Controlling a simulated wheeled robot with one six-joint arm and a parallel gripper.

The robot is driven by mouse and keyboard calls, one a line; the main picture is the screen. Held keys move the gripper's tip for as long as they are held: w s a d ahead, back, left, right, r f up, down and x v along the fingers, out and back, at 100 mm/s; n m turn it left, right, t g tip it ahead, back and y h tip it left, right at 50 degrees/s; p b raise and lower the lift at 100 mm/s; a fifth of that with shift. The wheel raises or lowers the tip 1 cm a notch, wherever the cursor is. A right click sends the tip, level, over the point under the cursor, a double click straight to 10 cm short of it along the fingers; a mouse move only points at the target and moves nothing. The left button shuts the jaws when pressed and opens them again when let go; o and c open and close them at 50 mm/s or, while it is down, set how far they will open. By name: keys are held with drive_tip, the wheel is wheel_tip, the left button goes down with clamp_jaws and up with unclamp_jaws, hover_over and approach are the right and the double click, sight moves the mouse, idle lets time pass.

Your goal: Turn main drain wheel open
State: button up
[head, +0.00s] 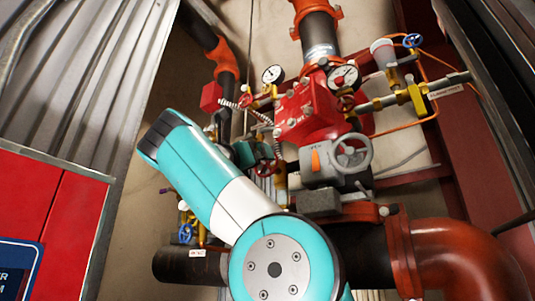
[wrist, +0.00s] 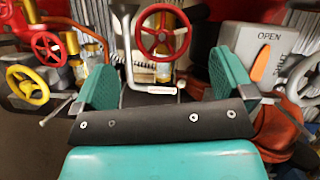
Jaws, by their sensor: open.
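In the wrist view, a red spoked handwheel (wrist: 163,32) on a yellow-brass valve faces me between my finger pads, beyond their tips. My gripper (wrist: 165,75) is open, one teal pad on each side, with nothing between them. I see no readable label that marks this wheel as the main drain. In the head view, a small red wheel (head: 267,169) shows beside the teal end of my gripper (head: 248,153), which is partly hidden behind my arm. I cannot tell whether they touch.
Another red wheel (wrist: 48,46) and a yellow wheel (wrist: 27,85) stand left. A grey box (wrist: 262,50) marked OPEN with an orange pointer is close on the right. A grey handwheel (head: 351,153), gauges (head: 344,78) and a large orange elbow pipe (head: 460,255) crowd the right side.

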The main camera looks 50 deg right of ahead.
sight(264, 162)
drive_tip(key=shift+p+x, duration=5.05)
drive_tip(key=shift+p, duration=1.35)
drive_tip(key=shift+s+f, duration=0.1)
drive_tip(key=shift+f, duration=0.05)
